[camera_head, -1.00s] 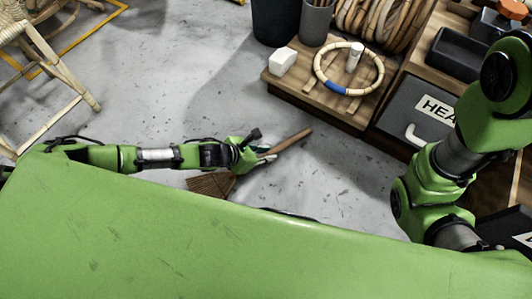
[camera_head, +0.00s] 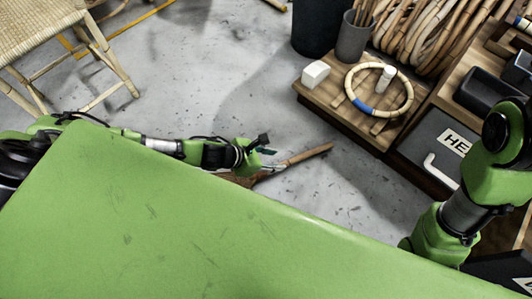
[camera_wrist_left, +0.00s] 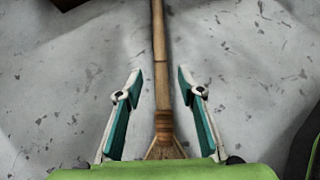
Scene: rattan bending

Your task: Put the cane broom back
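The cane broom (camera_head: 307,155) lies on the concrete floor, its wooden handle pointing right and away. Its brush end is mostly hidden behind my green body in the head view. My left gripper (camera_head: 267,159) is over the broom, near where handle and brush meet. In the left wrist view the broom handle (camera_wrist_left: 160,45) runs up the middle, with the binding and brush near the bottom. The two teal fingers of the left gripper (camera_wrist_left: 159,82) stand wide apart, one on each side of the handle, with gaps between. My right gripper is out of view; only its arm shows.
A woven chair (camera_head: 45,38) is upper left. Floor between is open.

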